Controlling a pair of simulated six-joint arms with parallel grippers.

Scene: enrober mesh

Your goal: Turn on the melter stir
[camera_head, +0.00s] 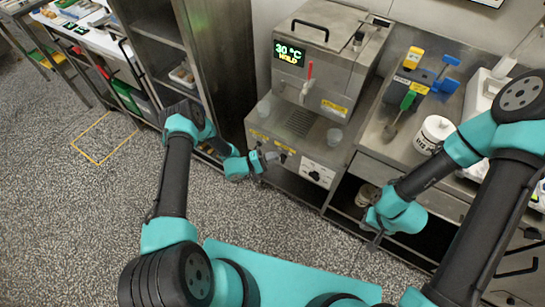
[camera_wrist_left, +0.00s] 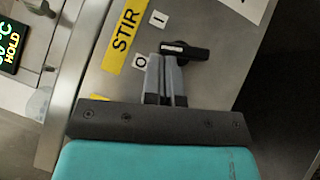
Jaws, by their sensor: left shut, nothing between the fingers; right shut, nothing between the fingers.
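The melter (camera_head: 322,50) is a steel machine whose display (camera_head: 290,53) reads "30 °C HOLD". In the left wrist view, its front panel has a yellow STIR label (camera_wrist_left: 123,34) beside a black switch handle (camera_wrist_left: 188,50) lying between plates marked O (camera_wrist_left: 140,60) and I (camera_wrist_left: 158,18). My left gripper (camera_wrist_left: 168,58) is shut and empty, its fingertips right at the handle's O-side end. I cannot tell whether they touch. In the head view, my left gripper (camera_head: 270,158) is at the melter's lower front. My right gripper (camera_head: 375,240) is shut and empty, apart from the counter.
A red-handled lever (camera_head: 308,78) sticks out of the melter's front. A white panel with dark knobs (camera_head: 317,174) is right of my left gripper. Scrapers (camera_head: 412,85) and a white tub (camera_head: 434,133) stand on the counter at right.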

